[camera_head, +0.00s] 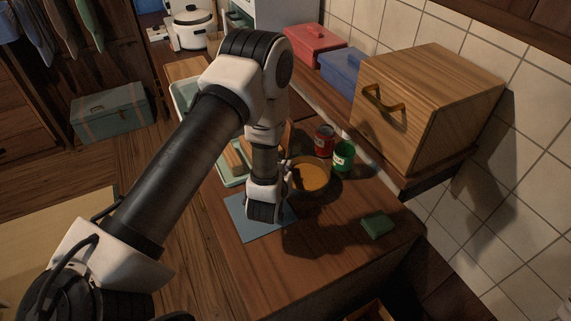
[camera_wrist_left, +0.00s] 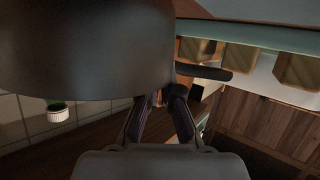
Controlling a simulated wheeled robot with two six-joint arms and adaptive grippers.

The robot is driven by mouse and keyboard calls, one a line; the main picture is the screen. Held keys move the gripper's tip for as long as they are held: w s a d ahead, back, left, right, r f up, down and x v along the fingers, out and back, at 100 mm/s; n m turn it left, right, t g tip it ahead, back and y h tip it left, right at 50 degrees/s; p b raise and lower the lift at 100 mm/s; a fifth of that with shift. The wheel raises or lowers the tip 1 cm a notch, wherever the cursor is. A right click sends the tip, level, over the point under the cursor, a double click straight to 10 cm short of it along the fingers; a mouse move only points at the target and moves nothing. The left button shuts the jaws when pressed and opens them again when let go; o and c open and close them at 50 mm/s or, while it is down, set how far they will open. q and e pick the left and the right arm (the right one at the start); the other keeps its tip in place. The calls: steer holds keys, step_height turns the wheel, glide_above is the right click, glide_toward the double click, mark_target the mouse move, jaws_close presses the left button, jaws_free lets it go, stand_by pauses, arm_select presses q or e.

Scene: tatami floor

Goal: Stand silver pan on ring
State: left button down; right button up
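A large dark grey round body fills the upper left of the left wrist view, and I take it for the silver pan (camera_wrist_left: 85,50). A black handle (camera_wrist_left: 205,72) sticks out from it to the right. In the head view a round tan-looking vessel (camera_head: 312,176) lies just right of my left gripper (camera_head: 266,208); I cannot tell whether it is the same pan. My left gripper is over the blue mat. Its fingers (camera_wrist_left: 163,98) come close together at the pan's edge, with a narrow gap; their hold is unclear. I cannot make out a ring. My right gripper is not in view.
A blue mat (camera_head: 252,223) lies by the counter's left edge. A red can (camera_head: 324,140) and green can (camera_head: 343,156) stand behind the vessel. A green sponge (camera_head: 377,226) lies right. A wooden box (camera_head: 428,105) stands against the tiles. The front counter (camera_head: 320,250) is clear.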

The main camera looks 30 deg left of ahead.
arm_select(q)
steer(key=shift+f, duration=0.1)
steer(key=c, duration=1.3)
jaws_free()
